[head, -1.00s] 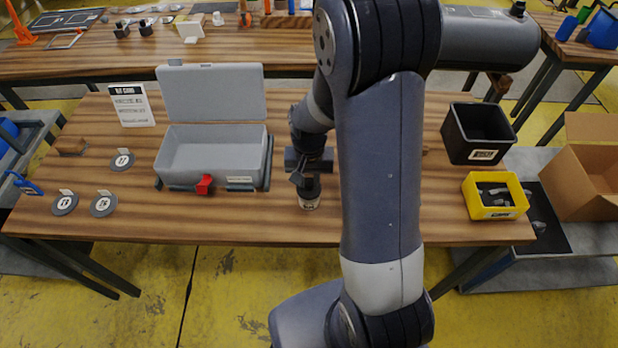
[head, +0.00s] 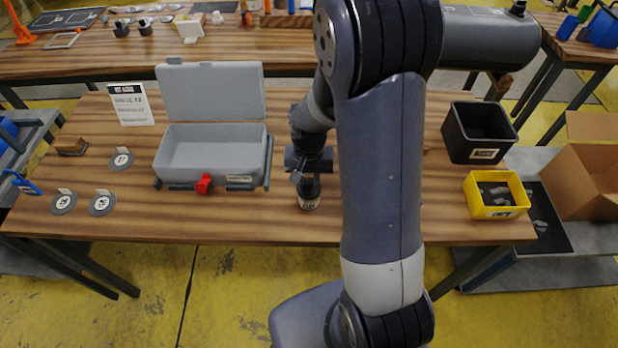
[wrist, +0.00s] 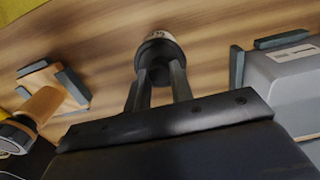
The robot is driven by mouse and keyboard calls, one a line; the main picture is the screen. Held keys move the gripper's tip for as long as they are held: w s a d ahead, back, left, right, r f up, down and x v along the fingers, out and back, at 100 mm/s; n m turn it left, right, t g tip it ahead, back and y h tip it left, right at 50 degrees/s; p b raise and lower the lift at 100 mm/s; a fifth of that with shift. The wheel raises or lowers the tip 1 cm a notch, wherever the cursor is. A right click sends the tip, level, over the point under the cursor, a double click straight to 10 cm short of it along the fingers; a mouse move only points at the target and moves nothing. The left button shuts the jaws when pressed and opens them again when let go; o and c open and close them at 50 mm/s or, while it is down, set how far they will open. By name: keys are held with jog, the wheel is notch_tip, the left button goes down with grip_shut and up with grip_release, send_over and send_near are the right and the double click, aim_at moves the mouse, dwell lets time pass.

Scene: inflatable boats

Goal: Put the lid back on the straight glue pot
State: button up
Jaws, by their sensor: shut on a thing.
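The glue pot (head: 309,203), small with a pale label, stands on the table just left of my arm in the head view. In the wrist view the pale labelled pot (wrist: 157,36) shows just beyond the fingertips. My gripper (head: 308,183) points down over it. In the wrist view my gripper (wrist: 158,70) has its two fingers closed on a dark round lid (wrist: 155,47) at the top of the pot. The lid and pot look in line, but I cannot tell whether the lid is fully seated. The fingers hide part of the lid.
An open grey case (head: 212,152) stands left of the pot. A black bin (head: 479,132) and a yellow bin (head: 496,195) stand at the right. In the wrist view a brown cylinder (wrist: 40,105) lies near a wooden block. The table in front of the case is clear.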

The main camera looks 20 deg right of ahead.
jog(key=o, duration=1)
jog(key=shift+o, duration=0.6)
jog(key=o, duration=0.4)
jog(key=shift+r+p, duration=2.6)
jog(key=shift+r, duration=0.95)
jog(key=shift+c, duration=0.4)
